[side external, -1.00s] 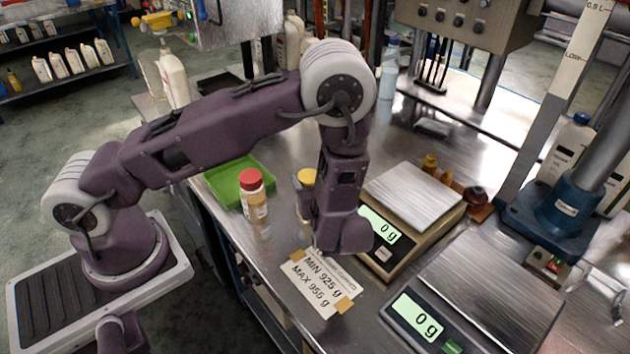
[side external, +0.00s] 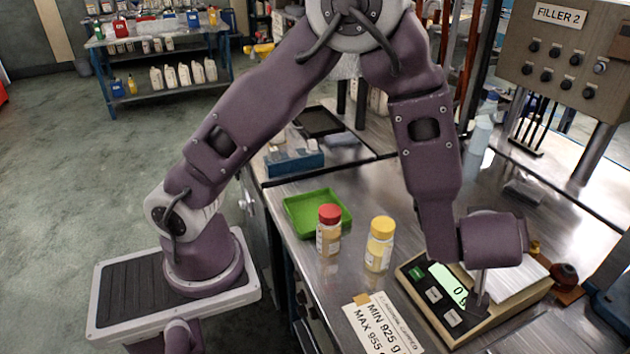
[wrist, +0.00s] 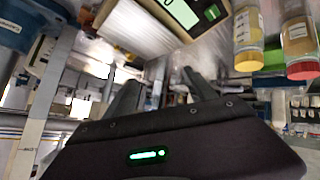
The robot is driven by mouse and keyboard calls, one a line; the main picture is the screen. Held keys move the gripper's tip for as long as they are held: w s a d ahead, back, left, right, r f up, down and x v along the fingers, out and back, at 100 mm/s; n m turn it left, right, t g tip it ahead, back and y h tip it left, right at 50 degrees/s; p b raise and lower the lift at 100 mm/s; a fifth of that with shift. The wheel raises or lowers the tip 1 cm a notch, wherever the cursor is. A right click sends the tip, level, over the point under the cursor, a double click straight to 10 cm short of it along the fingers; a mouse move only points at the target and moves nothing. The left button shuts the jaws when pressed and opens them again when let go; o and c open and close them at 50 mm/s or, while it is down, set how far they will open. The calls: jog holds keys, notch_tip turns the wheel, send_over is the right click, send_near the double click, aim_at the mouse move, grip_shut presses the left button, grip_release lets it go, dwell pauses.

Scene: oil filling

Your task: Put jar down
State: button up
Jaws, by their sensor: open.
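A jar with a red cap (side external: 329,230) and a jar with a yellow cap (side external: 379,245) stand upright side by side on the steel table. They also show at the upper right of the wrist view, the yellow-capped jar (wrist: 247,30) left of the red-capped jar (wrist: 298,35). My gripper (side external: 480,292) is right of both jars, in front of or over the near scale (side external: 415,280); its height is hard to judge. In the wrist view my gripper (wrist: 163,88) has its fingers apart with nothing held between them. Both jars are clear of it.
A green tray (side external: 288,210) lies behind the jars. A paper label (side external: 375,325) with weight limits is taped to the table in front. The scale's display is partly covered.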

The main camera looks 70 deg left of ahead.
notch_tip(320, 180, up, 9)
jog(key=w+d+m+t+h, duration=0.2)
jog(key=d+h, duration=0.1)
jog(key=h, duration=0.1)
jog(key=s+r+m+h, duration=0.6)
jog(key=s+r, duration=0.3)
jog(key=r, duration=0.1)
jog(key=s+a+f+m+g+y, duration=0.2)
jog(key=s+a, duration=0.4)
jog(key=s, duration=0.4)
jog(key=s+a+f+m+g+y, duration=0.2)
jog(key=s+a, duration=0.5)
jog(key=s, duration=0.4)
jog(key=shift+f+g, duration=0.3)
jog(key=shift+f, duration=0.15)
